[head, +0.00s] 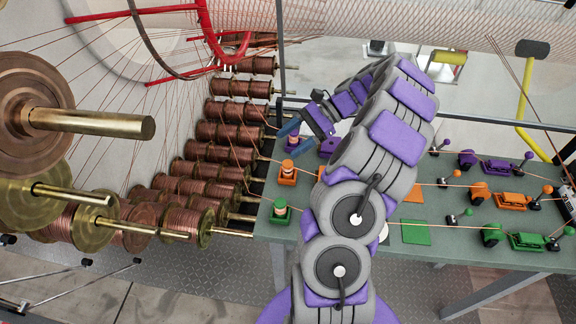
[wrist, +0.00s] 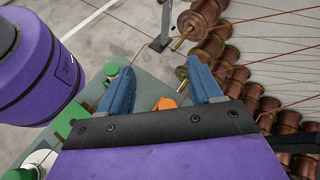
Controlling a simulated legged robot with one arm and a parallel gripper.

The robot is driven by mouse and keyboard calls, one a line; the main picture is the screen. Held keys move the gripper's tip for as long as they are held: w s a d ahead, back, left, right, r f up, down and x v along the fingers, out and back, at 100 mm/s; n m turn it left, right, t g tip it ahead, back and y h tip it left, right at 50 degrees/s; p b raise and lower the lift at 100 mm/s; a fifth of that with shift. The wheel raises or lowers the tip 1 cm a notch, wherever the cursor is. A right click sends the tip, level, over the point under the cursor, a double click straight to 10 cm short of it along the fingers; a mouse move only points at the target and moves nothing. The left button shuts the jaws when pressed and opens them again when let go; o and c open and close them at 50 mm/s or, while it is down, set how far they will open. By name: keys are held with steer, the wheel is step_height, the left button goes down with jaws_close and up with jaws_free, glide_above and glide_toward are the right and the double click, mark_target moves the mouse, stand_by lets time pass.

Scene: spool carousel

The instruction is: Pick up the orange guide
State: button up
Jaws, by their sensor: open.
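The orange guide (head: 287,171) is a small upright post on an orange base near the left edge of the green-grey table (head: 342,240). It stands between a purple guide (head: 292,143) and a green guide (head: 280,209). My gripper (head: 285,129) is open, its blue fingers close to the purple guide and apart from the orange one. In the wrist view my two blue fingers (wrist: 160,66) are spread wide. An orange part (wrist: 166,104) shows between them, nearer the palm, its lower portion hidden by my gripper body.
Rows of copper wire spools (head: 233,135) stand close left of the table. Thin wires run from them over the table. Orange blocks (head: 480,192), green blocks (head: 527,240) and purple blocks (head: 496,167) sit to the right. A dark post (head: 281,60) rises behind my gripper.

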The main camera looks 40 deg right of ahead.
steer(key=s+d+f+m+t+p, duration=0.1)
steer(key=s+d+f+m+t, duration=0.2)
steer(key=d, duration=0.4)
steer(key=s+d+f+m+t+p, duration=0.1)
steer(key=s+d+f+m, duration=0.2)
steer(key=s+d, duration=0.3)
steer(key=b, duration=0.2)
glide_toward(292, 163)
steer(key=shift+h, duration=0.4)
steer(key=x, duration=0.4)
steer(key=shift+s+f, duration=0.25)
steer(key=shift+f, duration=0.05)
steer(key=shift+r+b+x, duration=0.2)
steer(key=shift+b+x, duration=0.75)
steer(key=shift+x, duration=2.3)
steer(key=shift+w, duration=0.15)
steer(key=shift+d, duration=0.1)
steer(key=shift+c, duration=0.2)
steer(key=c, duration=1.1)
steer(key=shift+c, duration=0.2)
